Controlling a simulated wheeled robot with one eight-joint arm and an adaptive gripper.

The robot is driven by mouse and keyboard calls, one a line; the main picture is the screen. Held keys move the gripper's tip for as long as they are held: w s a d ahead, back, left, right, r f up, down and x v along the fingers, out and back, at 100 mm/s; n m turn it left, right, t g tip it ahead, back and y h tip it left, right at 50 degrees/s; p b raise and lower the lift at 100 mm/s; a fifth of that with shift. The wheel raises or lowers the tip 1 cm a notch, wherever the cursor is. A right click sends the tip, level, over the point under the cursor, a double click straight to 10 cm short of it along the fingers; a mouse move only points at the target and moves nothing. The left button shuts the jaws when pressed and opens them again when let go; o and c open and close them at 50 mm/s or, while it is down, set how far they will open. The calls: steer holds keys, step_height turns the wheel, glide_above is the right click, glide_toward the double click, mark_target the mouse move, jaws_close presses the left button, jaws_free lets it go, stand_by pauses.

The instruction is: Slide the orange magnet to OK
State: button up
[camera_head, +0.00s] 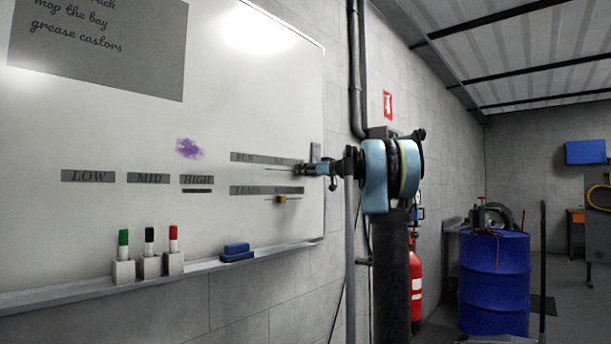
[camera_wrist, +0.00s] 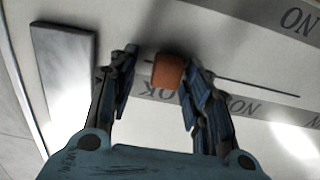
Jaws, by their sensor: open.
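In the wrist view the orange magnet (camera_wrist: 168,71) sits on the whiteboard between the fingers of my open gripper (camera_wrist: 160,85). It lies at the left end of a thin dark line (camera_wrist: 250,86), right beside the grey strip marked OK (camera_wrist: 158,93). A second word (camera_wrist: 243,108) shows farther right on that strip. A finger stands on each side of the magnet; I cannot tell whether either touches it. In the head view my gripper (camera_head: 303,169) is at the right part of the board, by the row marked RUN (camera_head: 243,157), and hides the orange magnet.
A yellow magnet (camera_head: 282,199) sits on a line below the LEAKS strip (camera_head: 246,190). A grey block (camera_wrist: 65,75) stands close beside my gripper. The tray (camera_head: 75,292) below holds pens and a blue eraser (camera_head: 237,252). A vertical pipe (camera_head: 355,75) runs right of the board.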

steer(key=v, duration=1.1)
steer(key=shift+s+d, duration=0.2)
steer(key=shift+d, duration=0.15)
steer(key=s+a+f+m+g+h, duration=0.1)
steer(key=s+a+f+g+h, duration=0.2)
steer(key=s+f, duration=0.95)
steer(key=s+a+f+m+g+h, duration=0.15)
steer(key=s+a+f+g, duration=0.3)
steer(key=s+f, duration=0.85)
steer(key=s+d+f+m+g+h, duration=0.1)
steer(key=s+d+f+m+h, duration=0.2)
steer(key=s+f, duration=1)
steer(key=s+d+f+m+g+h, duration=0.2)
steer(key=s+d+f+h, duration=0.3)
steer(key=s+f, duration=0.7)
step_height(320, 180, down, 9)
steer(key=shift+s+d+r+m, duration=0.15)
steer(key=shift+s+d+m, duration=0.25)
steer(key=shift+d+m, duration=0.3)
steer(key=shift+w, duration=0.1)
steer(key=shift+w+f, duration=0.2)
steer(key=shift+w, duration=0.15)
